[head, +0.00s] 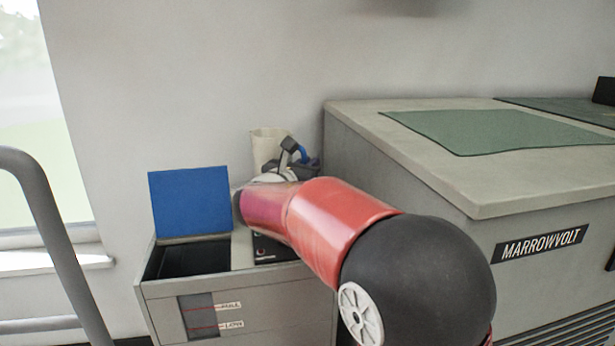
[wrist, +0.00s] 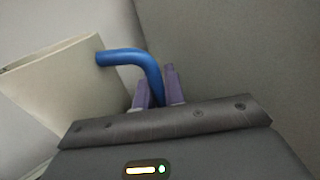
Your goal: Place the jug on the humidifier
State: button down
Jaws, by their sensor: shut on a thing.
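The jug (head: 266,148) is cream with a blue handle. It shows at the left of the wrist view (wrist: 55,85), its handle (wrist: 128,56) curving down between two purple fingers. My gripper (wrist: 157,90) is shut on that handle; it shows small beside the jug in the head view (head: 294,152). The humidifier appears to be the low grey cabinet (head: 260,308) with a level window and a raised blue lid (head: 190,202). The jug is at its back right side in the picture. My arm hides the jug's base, so I cannot tell whether it touches anything.
A large grey machine (head: 400,165) marked MARROWVOLT stands close on the right, with a green mat (head: 490,130) on top. A wall is behind the jug. A grey rail (head: 50,230) and a window (head: 25,120) are at the left. The cabinet has a dark opening (head: 185,260) before the lid.

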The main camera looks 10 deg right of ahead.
jog(key=shift+f, duration=1.05)
jog(key=c, duration=1.5)
grip_release()
jog(key=shift+a, duration=0.1)
jog(key=v, duration=1.2)
jog(key=shift+s, duration=0.1)
